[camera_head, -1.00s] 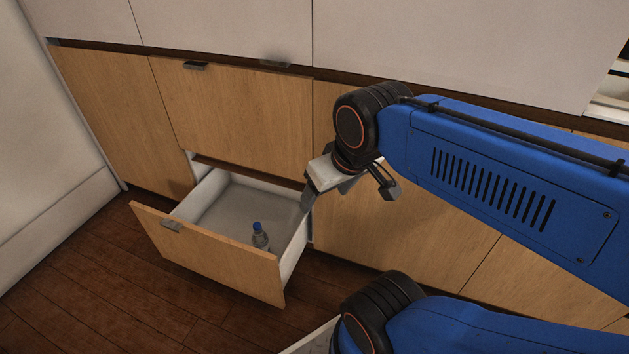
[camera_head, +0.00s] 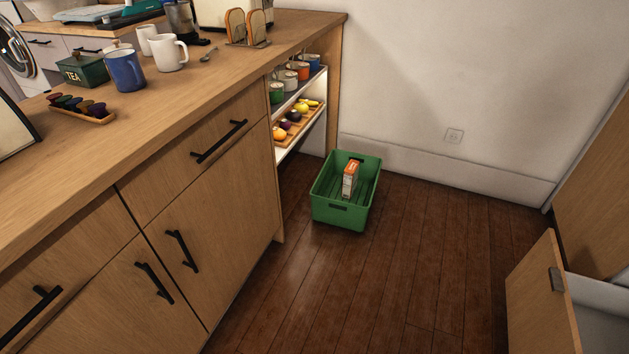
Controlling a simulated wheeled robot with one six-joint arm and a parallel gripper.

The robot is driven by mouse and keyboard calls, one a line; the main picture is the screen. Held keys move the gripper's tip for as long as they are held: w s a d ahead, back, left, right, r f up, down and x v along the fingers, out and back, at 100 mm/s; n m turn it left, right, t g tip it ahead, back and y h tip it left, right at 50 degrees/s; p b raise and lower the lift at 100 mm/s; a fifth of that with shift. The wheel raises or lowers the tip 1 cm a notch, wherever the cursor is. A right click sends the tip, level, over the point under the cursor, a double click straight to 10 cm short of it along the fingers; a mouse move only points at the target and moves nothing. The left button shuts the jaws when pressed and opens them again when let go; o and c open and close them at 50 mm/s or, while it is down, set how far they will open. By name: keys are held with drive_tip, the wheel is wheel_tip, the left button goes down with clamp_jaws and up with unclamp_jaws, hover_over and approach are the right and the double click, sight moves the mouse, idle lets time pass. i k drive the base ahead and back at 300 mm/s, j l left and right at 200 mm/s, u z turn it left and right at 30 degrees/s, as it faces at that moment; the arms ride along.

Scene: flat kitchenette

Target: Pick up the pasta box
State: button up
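The crate sits on the floor near the far wall, just right of the counter's end. Its print is too small to read. My gripper and arm are out of view, so I cannot see what the gripper holds or whether it is open.
A wooden counter (camera_head: 150,110) with black-handled cabinets runs along the left. Its open end shelves hold mugs and a fruit tray (camera_head: 299,122). The dark floor (camera_head: 400,260) between is clear.

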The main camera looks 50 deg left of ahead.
sight(351, 174)
drive_tip(key=u, duration=1.4)
drive_tip(key=i, duration=2.3)
drive_tip(key=j, duration=0.1)
